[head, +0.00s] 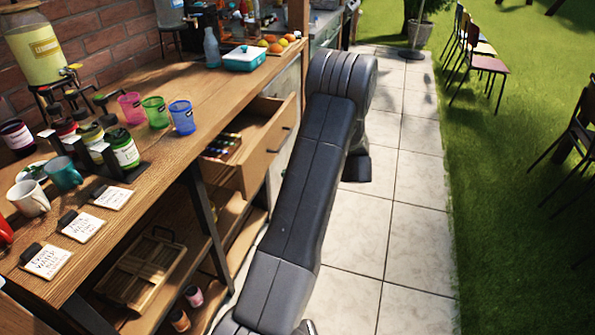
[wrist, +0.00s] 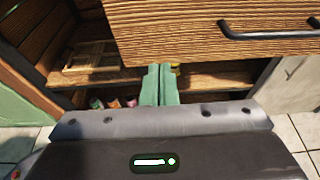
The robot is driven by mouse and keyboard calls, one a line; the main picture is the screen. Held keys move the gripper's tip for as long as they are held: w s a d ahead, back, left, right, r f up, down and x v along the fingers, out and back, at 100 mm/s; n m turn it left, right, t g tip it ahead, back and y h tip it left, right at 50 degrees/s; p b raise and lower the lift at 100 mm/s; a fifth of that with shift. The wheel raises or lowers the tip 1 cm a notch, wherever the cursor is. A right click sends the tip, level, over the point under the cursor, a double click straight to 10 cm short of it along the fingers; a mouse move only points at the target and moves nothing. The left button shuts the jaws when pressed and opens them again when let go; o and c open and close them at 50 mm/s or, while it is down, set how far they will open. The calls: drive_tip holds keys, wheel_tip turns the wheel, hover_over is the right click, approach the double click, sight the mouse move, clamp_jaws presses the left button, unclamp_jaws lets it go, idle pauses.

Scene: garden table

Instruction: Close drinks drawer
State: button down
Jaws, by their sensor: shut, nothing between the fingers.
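The wooden drinks drawer (head: 268,148) is pulled open under the table top in the head view, with small colourful items inside. Its front (wrist: 200,35) fills the upper part of the wrist view, with a dark bar handle (wrist: 270,31) at the right. My gripper (wrist: 160,72) is shut and empty, its green fingers together at the drawer front's lower edge, left of the handle. I cannot tell whether the fingertips touch the wood. In the head view the gripper is hidden, and my dark arm passes right of the drawer.
The table top (head: 150,190) holds a drink dispenser (head: 38,50), coloured cups, mugs and label cards. Below are shelves with a wooden crate (head: 145,272) and small jars (wrist: 113,102). Pale paving (head: 400,240) is clear on the right; chairs stand on the grass beyond.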

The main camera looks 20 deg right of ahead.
sight(255, 171)
drive_tip(key=x, duration=0.5)
drive_tip(key=r+x, duration=0.1)
drive_tip(key=x, duration=0.2)
drive_tip(key=shift+w+a+p, duration=0.2)
drive_tip(key=shift+a+p, duration=0.05)
drive_tip(key=shift+p, duration=0.1)
drive_tip(key=shift+a, duration=0.15)
drive_tip(key=w+a, duration=0.3)
drive_tip(key=a, duration=0.1)
drive_tip(key=w+a+b, duration=0.1)
drive_tip(key=w+a, duration=0.1)
drive_tip(key=a, duration=0.2)
drive_tip(key=w+a+b, duration=0.1)
drive_tip(key=w+a, duration=0.2)
drive_tip(key=a, duration=0.1)
drive_tip(key=shift+w+a+f, duration=0.1)
drive_tip(key=shift+w+a, duration=0.25)
drive_tip(key=shift+a, duration=0.05)
drive_tip(key=shift+w+a, duration=0.3)
drive_tip(key=shift+a, duration=0.1)
drive_tip(key=shift+w, duration=0.1)
